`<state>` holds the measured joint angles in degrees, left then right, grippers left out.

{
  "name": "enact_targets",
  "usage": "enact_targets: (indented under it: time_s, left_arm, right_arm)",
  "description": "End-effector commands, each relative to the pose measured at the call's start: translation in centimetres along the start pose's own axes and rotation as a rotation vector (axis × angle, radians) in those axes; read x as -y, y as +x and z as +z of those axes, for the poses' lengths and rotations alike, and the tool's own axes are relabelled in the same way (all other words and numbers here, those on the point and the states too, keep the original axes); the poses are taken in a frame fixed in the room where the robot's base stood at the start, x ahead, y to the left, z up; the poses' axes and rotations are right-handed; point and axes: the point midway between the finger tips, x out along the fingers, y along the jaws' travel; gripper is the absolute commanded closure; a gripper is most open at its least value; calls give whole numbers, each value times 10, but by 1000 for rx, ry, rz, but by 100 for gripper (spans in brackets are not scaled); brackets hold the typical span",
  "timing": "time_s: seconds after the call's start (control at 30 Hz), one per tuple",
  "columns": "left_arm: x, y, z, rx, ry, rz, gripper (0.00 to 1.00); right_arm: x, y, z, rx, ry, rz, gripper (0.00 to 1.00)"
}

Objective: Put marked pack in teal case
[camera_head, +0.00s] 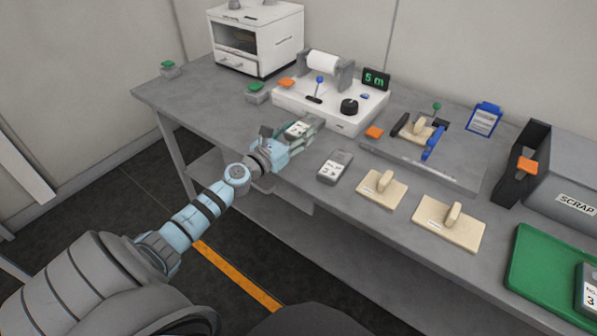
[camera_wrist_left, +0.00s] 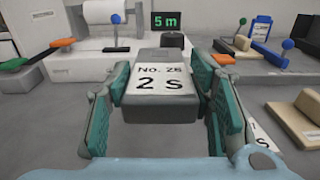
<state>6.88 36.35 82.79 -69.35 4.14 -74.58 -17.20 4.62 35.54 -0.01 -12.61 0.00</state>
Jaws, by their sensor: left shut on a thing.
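My left gripper (camera_head: 303,127) has its green-padded fingers shut on a grey pack (camera_head: 297,129), at the front edge of the bench. In the left wrist view the held pack (camera_wrist_left: 160,83) has a white label reading "No. 26" and "2 S". A second grey pack (camera_head: 335,167), its label showing a 3, lies on the bench to the right of the gripper. A third grey pack (camera_head: 588,291) is on a green tray (camera_head: 540,268), cut off at the right edge. I cannot make out a distinct teal case. My right gripper is not in view.
Two beige blocks with handles (camera_head: 382,189) (camera_head: 449,222) lie along the bench front. A roll machine (camera_head: 331,104) with a "5 m" display (camera_head: 376,79) stands behind the gripper. A grey fixture (camera_head: 425,159), a SCRAP bin (camera_head: 575,180) and a white oven-like box (camera_head: 258,38) are also on the bench.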

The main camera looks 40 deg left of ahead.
Motion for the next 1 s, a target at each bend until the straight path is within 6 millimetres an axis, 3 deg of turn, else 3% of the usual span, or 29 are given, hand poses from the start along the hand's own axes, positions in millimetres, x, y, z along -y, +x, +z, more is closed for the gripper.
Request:
enact_targets:
  time_s: [0.03, 0.27, 0.43, 0.87, 0.9, 1.0]
  left_arm:
    - [0, 0, -27, 1, -1, 0, 86]
    - [0, 0, -52, 2, -1, 0, 86]
    - [0, 0, -82, 2, -1, 0, 86]
    - [0, 0, -84, 2, 0, 0, 86]
    - [0, 0, -84, 1, 0, 0, 48]
    - [0, 0, -83, 1, 0, 0, 32]
  right_arm:
    - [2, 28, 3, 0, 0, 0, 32]
    - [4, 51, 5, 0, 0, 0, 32]
    - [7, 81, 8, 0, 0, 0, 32]
    - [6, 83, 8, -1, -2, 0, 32]
    - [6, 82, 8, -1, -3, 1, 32]
    - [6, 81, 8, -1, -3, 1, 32]
